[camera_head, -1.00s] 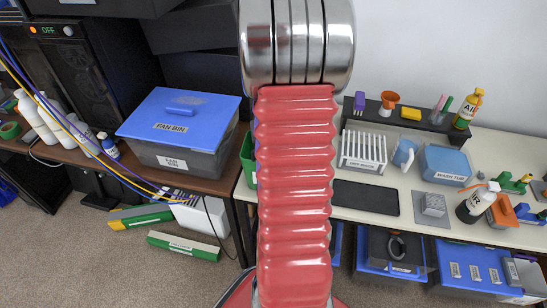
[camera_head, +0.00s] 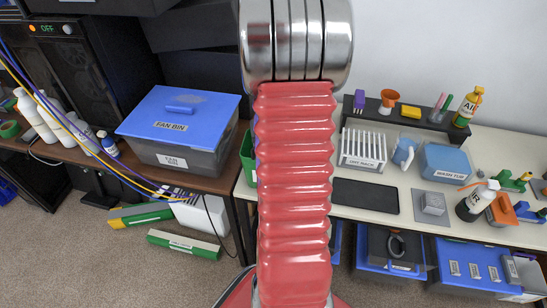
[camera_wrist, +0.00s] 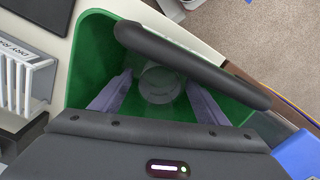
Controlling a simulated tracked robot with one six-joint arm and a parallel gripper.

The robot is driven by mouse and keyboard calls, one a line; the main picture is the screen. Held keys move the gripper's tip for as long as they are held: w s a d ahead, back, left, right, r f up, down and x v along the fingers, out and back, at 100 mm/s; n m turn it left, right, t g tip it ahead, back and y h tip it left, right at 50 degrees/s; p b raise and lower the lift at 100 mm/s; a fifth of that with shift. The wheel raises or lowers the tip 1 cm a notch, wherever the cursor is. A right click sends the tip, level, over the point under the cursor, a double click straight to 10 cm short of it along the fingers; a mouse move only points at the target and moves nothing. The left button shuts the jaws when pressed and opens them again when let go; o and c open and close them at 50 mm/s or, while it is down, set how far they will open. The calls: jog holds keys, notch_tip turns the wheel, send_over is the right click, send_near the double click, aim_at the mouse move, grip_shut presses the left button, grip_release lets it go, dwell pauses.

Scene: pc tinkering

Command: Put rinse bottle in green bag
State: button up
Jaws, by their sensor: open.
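The green bag (camera_wrist: 94,48) is an open-topped box shape in the wrist view, beneath my gripper. In the head view only its left edge (camera_head: 247,158) shows beside my red arm, on the left end of the pale bench. My gripper (camera_wrist: 158,98) is open, its two purple-grey fingers spread apart and pointing into the bag's mouth. Between the fingers, inside the bag, is a translucent, round-ended object (camera_wrist: 160,83), which looks like the rinse bottle. It appears apart from both fingers.
The white dry rack (camera_wrist: 28,84) stands close beside the bag. The fan bin (camera_head: 181,132) with a blue lid is on the brown desk to the left. A dark mat (camera_head: 365,197) lies bare.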

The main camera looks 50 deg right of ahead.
jog(key=shift+r, duration=0.1)
notch_tip(320, 180, up, 14)
jog(key=shift+f, duration=0.2)
dwell(0.4)
jog(key=shift+w+a, duration=0.1)
